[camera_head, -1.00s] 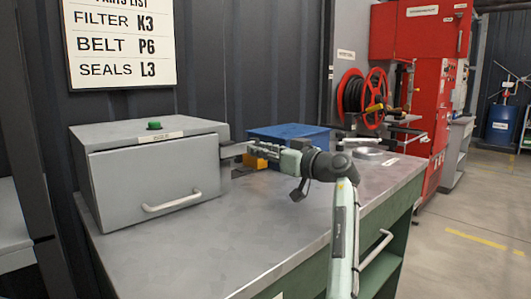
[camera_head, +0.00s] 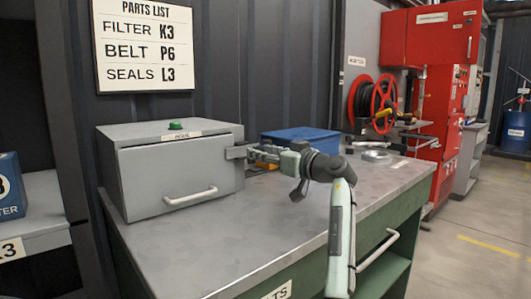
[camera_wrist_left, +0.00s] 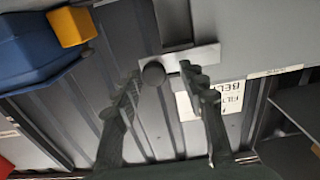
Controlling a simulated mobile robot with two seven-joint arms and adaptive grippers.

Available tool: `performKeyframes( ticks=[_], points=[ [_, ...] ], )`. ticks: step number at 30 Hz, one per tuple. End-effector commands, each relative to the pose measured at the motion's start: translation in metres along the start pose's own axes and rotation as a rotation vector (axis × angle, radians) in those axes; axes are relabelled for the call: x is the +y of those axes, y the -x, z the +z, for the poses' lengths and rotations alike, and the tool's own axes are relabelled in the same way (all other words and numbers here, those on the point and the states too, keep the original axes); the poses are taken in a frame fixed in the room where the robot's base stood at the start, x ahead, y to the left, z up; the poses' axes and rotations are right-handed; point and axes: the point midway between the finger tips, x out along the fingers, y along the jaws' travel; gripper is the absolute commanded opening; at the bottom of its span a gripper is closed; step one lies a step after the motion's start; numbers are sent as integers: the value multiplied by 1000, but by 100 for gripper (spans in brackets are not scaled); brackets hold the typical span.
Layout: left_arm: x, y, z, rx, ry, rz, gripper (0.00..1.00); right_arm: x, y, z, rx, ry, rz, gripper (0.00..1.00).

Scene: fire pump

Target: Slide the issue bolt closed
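The grey box (camera_head: 170,180) stands closed on the workbench, with a handle on its front and a green button on top. A flat metal bar with a dark round knob sits at its right side; I take this for the issue bolt (camera_head: 236,153). In the left wrist view the bolt's light plate (camera_wrist_left: 192,57) and dark knob (camera_wrist_left: 153,73) show clearly. My left gripper (camera_head: 254,153) is beside the box's right side. In the wrist view its fingers (camera_wrist_left: 165,88) are apart, with the knob between their tips; contact cannot be told. My right gripper is not in view.
A blue bin (camera_head: 298,142) with yellow pieces near it stands behind my left gripper. The workbench top (camera_head: 220,232) is clear in front of the box. A hose reel (camera_head: 375,100) and red cabinet (camera_head: 440,80) stand farther right. A parts list (camera_head: 146,45) hangs above.

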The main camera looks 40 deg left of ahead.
Motion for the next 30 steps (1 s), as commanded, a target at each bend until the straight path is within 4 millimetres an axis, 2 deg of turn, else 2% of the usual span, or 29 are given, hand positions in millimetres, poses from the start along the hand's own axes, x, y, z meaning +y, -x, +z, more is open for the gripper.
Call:
performKeyframes(
  ticks=[6,11,14,24,30],
  points=[
    [1,0,-1,2,1,4,45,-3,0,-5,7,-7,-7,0],
    [2,7,-1,2,1,6,45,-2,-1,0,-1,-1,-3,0],
    [3,21,0,2,0,8,45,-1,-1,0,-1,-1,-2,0],
    [1,91,0,1,0,6,45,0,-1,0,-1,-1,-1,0],
    [1,115,0,1,0,4,45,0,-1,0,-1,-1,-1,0]
  ],
)
